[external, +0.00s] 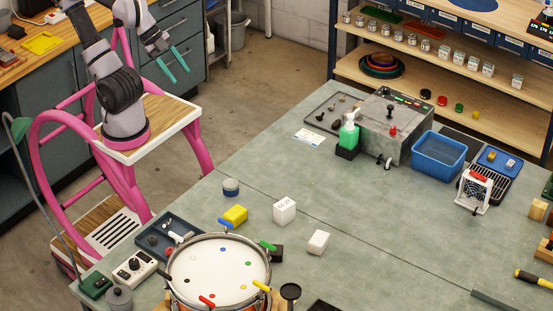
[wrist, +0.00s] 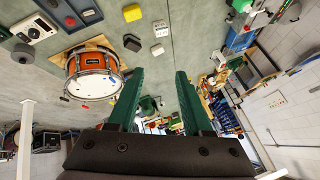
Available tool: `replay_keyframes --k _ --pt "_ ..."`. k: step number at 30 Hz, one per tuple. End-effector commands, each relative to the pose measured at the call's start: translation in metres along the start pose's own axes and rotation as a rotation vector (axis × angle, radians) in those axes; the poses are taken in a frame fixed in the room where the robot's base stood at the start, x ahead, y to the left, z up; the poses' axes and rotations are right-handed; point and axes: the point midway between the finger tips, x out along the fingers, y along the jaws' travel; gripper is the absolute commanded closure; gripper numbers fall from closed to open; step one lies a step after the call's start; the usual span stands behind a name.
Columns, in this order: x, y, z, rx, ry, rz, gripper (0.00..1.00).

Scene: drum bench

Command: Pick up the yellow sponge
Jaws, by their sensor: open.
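A yellow block (external: 236,214) that looks like the sponge lies on the grey-green bench, just behind the drum, with a blue piece at its lower left. In the wrist view a yellow block (wrist: 132,12) shows at the top edge, beyond the drum. My gripper (external: 179,76) is raised at the upper left in the external view, well away from the block and off the bench. Its green fingers also show in the wrist view (wrist: 159,75), spread apart with nothing between them.
The drum (external: 218,270) stands near the block. A green bottle (external: 349,133) and a blue bin (external: 439,155) stand farther back. The bench middle is mostly clear.

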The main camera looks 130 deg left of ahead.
Motion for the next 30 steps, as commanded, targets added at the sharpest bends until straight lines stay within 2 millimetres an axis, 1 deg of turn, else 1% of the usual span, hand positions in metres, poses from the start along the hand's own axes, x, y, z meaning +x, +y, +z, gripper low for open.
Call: replay_keyframes --k 14,15,17,18,27,30 --pt "0.0 0.0 0.0 0.0 0.0 0.0 0.5" --pt "0.0 0.0 0.0 0.0 0.0 0.0 0.42" --pt "0.0 0.0 0.0 0.0 0.0 0.0 0.19" --pt "0.0 0.0 0.0 0.0 0.0 0.0 0.05" --pt "0.0002 -0.0001 -0.0002 -0.001 -0.001 0.0 0.05" --pt "0.0048 -0.0011 -0.0028 -0.023 -0.025 0.01 0.05"
